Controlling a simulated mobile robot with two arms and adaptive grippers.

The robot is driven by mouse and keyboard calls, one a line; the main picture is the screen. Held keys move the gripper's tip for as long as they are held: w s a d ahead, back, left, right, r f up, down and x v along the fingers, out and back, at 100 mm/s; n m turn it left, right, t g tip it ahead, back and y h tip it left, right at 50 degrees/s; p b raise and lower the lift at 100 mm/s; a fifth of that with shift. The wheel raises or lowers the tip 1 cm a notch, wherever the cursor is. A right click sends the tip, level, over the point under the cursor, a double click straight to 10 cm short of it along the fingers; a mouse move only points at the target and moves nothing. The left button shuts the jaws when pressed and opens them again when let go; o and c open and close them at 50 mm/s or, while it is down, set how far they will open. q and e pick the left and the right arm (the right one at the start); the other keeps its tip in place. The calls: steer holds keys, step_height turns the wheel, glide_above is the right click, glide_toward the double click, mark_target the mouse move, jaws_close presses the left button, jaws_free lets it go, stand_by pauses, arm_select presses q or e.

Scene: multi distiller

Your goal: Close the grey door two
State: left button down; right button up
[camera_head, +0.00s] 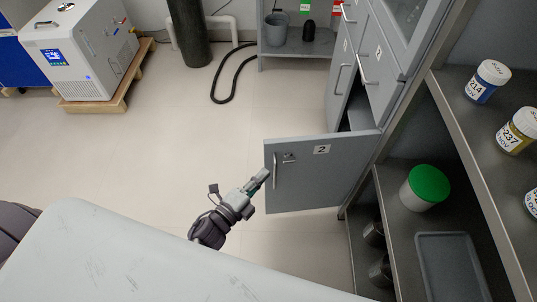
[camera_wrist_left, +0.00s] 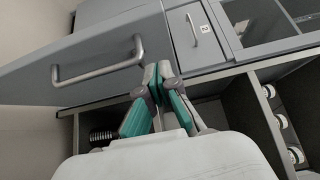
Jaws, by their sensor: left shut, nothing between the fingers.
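The grey door two (camera_head: 322,176), marked with a "2" label, stands open, swung out from the grey cabinet. Its bar handle (camera_head: 275,170) is near the door's free edge. My left gripper (camera_head: 264,175) is shut and empty, with its fingertips close to the handle side of the door. In the left wrist view the shut fingertips (camera_wrist_left: 158,70) are just right of the handle (camera_wrist_left: 98,64) and overlap the door (camera_wrist_left: 85,50). I cannot tell whether they touch it. My right gripper is not in view.
A shelf unit on the right holds labelled jars (camera_head: 487,80), a green-lidded tub (camera_head: 425,187) and a grey tray (camera_head: 452,265). A white machine (camera_head: 80,50) stands at the back left. The floor left of the door is clear.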

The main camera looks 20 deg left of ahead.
mark_target(276, 148)
arm_select(q)
steer(key=w, duration=0.6)
steer(key=shift+d, duration=0.15)
steer(key=shift+w+a, duration=0.3)
steer(key=shift+w, duration=0.25)
steer(key=shift+w, duration=0.1)
